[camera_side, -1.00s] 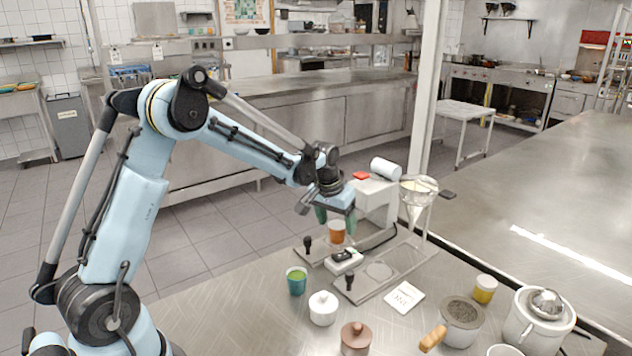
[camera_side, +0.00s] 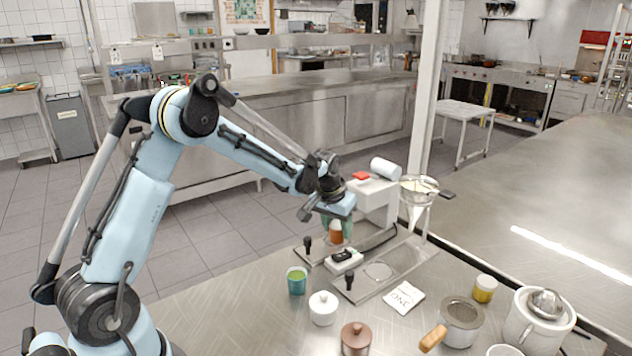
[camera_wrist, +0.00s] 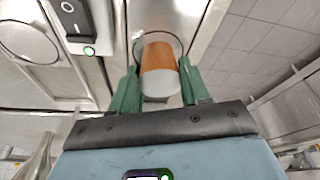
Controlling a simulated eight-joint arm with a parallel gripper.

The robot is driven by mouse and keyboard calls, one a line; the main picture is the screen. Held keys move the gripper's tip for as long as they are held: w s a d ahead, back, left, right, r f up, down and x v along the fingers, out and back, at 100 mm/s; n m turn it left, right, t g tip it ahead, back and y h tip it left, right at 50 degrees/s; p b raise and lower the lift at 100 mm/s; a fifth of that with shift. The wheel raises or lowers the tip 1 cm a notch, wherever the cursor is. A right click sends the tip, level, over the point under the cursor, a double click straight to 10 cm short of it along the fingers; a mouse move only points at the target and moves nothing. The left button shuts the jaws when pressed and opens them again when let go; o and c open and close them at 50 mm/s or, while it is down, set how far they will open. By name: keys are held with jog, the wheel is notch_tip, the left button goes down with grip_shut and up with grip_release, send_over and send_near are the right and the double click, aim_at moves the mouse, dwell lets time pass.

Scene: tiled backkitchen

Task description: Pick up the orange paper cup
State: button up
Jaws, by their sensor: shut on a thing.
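The orange paper cup (camera_side: 336,234) is at the far left end of the metal machine base in the side view, looking upright. In the wrist view the cup (camera_wrist: 160,62) shows an orange-brown side and a pale end near my gripper. My gripper (camera_side: 337,229) reaches down from above with green fingers on both sides of the cup. In the wrist view the gripper (camera_wrist: 158,77) is shut on it. A round metal ring shows behind the cup there. I cannot tell whether the cup still touches its support.
A green cup (camera_side: 297,280), white jar (camera_side: 323,308) and brown jar (camera_side: 356,338) stand nearer the front.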

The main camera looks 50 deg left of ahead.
jog(key=shift+r, duration=0.15)
notch_tip(320, 180, up, 4)
jog(key=shift+d+r, duration=0.15)
jog(key=s+d+r, duration=0.3)
jog(key=d+r, duration=0.3)
jog(key=d, duration=0.4)
jog(key=s+a+f+n, duration=0.2)
jog(key=s+a, duration=0.1)
jog(key=s, duration=0.1)
jog(key=s+a+f+n+y, duration=0.1)
jog(key=s+a+f+n, duration=0.1)
jog(key=s+a+f, duration=0.1)
jog(key=s+a+f+n+g, duration=0.1)
jog(key=s+a+f+n, duration=0.1)
jog(key=s+a, duration=0.3)
jog(key=shift+s+a+f, duration=0.15)
jog(key=shift+s, duration=0.25)
jog(key=shift+s+a+f, duration=0.1)
jog(key=shift+s, duration=0.3)
jog(key=shift+s+f, duration=0.15)
jog(key=shift+f, duration=1.65)
jog(key=shift+f, duration=0.2)
